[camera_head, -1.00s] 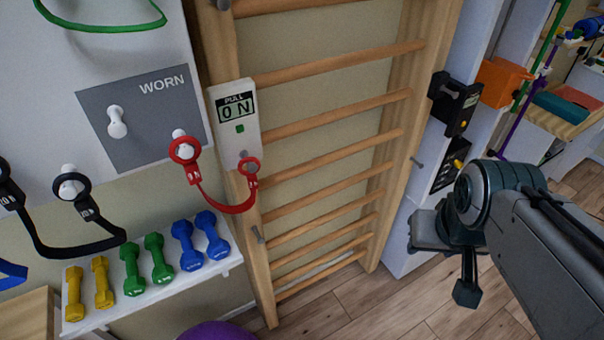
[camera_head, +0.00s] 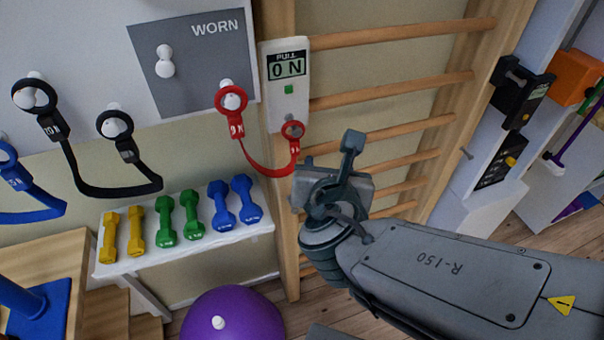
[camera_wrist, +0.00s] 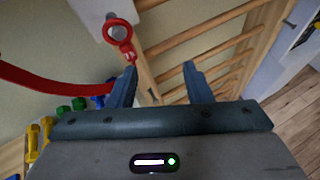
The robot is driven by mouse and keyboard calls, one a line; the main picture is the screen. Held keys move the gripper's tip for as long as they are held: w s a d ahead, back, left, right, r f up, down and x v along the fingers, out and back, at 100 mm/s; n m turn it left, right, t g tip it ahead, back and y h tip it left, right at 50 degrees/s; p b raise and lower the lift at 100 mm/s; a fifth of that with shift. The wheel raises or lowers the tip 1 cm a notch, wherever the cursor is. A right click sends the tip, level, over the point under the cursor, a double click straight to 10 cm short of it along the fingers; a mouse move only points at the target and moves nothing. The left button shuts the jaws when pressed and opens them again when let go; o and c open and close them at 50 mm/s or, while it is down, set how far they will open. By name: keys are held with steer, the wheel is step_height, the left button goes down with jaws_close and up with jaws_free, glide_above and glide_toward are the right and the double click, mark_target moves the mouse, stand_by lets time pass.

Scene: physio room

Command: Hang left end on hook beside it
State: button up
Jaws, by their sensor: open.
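A red band (camera_head: 268,168) sags between two ring ends, on the wall left of the wooden ladder. Its left ring (camera_head: 231,101) is around a white peg at the right edge of the grey WORN panel (camera_head: 205,72). Its right ring (camera_head: 293,131) hangs at the bottom of the white pull gauge (camera_head: 288,85). A bare white peg (camera_head: 165,62) is on the panel, left of that ring. My gripper (camera_head: 330,155) is open and empty, right of and below the right ring. In the wrist view the right ring (camera_wrist: 119,33) is beyond my left fingertip, apart from it.
Black bands (camera_head: 110,188) and a blue band (camera_head: 30,212) hang on the left. Dumbbells stand on a white shelf (camera_head: 185,245) below. A purple ball (camera_head: 235,315) is on the floor. Wooden rungs (camera_head: 400,88) are behind my gripper. A black device (camera_head: 520,92) is at right.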

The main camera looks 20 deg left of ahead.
mark_target(296, 143)
steer(key=s+a+n+y, duration=0.2)
steer(key=a+n, duration=0.2)
steer(key=shift+g, duration=0.3)
steer(key=x, duration=1.3)
steer(key=shift+w+f+b, duration=0.15)
steer(key=shift+b, duration=0.25)
jaws_close()
steer(key=shift+d+r, duration=0.15)
steer(key=shift+r, duration=0.35)
